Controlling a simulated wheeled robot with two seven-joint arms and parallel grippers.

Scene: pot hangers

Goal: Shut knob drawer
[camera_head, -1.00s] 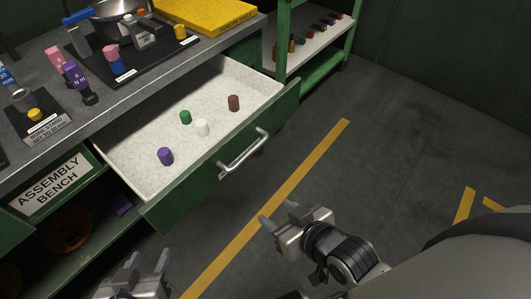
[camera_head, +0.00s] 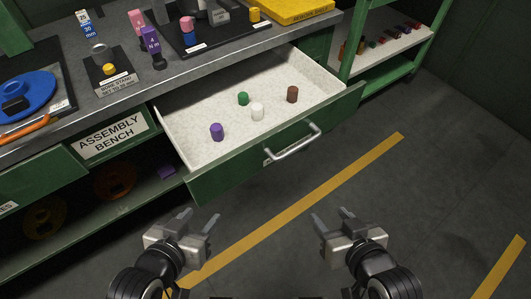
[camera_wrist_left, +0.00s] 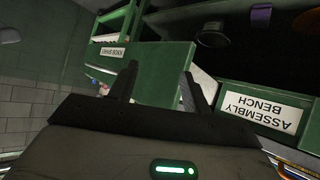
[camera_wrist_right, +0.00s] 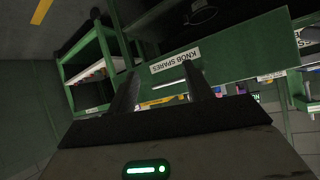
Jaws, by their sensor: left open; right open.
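The knob drawer (camera_head: 275,155) stands pulled out from the green bench, with a white speckled inside and a silver bar handle (camera_head: 293,143) on its green front. A purple knob (camera_head: 217,131), a green knob (camera_head: 243,98), a white knob (camera_head: 257,111) and a brown knob (camera_head: 292,94) stand in it. My left gripper (camera_head: 200,222) is open and empty in front of the drawer's left end. My right gripper (camera_head: 332,220) is open and empty, apart from the handle. The drawer front, labelled KNOB SPARES (camera_wrist_right: 175,60), also shows in the right wrist view.
The bench top (camera_head: 128,88) holds a black mat with tools, a yellow sheet (camera_head: 290,9) and a blue disc (camera_head: 25,90). A lower shelf runs under the ASSEMBLY BENCH label (camera_head: 109,138). A green rack (camera_head: 395,50) stands at the back right. The floor in front is clear.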

